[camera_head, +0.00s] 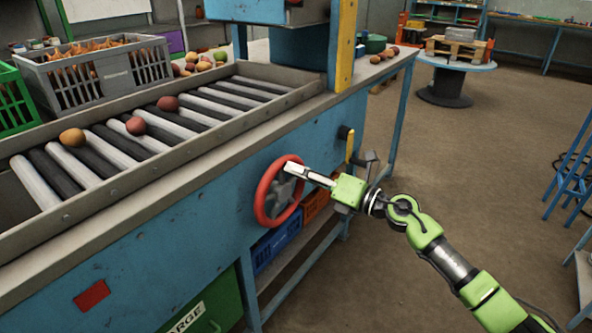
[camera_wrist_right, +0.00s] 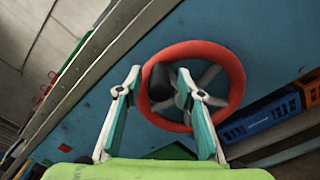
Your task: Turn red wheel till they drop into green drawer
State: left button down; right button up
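The red wheel (camera_head: 279,192) is on the blue side of the conveyor. It fills the middle of the right wrist view (camera_wrist_right: 234,75), with spokes and a black knob (camera_wrist_right: 160,82) near its left rim. My right gripper (camera_head: 290,168) is at the wheel's upper right rim. Its fingers are apart in the wrist view (camera_wrist_right: 160,72), with the knob and left rim between them; I cannot tell if they touch. Round fruits, one orange (camera_head: 72,137) and two reddish (camera_head: 135,125) (camera_head: 167,103), lie on the rollers. The green drawer (camera_head: 208,305), lettered "ARGE", looks closed below. My left gripper is not in view.
A grey crate (camera_head: 98,85) and a green crate (camera_head: 14,112) stand behind the rollers. More fruits (camera_head: 203,65) lie beyond. A yellow-handled lever (camera_head: 349,145) is right of the wheel. Blue (camera_head: 277,240) and orange bins sit below. The floor at right is mostly clear.

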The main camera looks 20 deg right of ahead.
jog(key=shift+x, duration=0.85)
grip_shut()
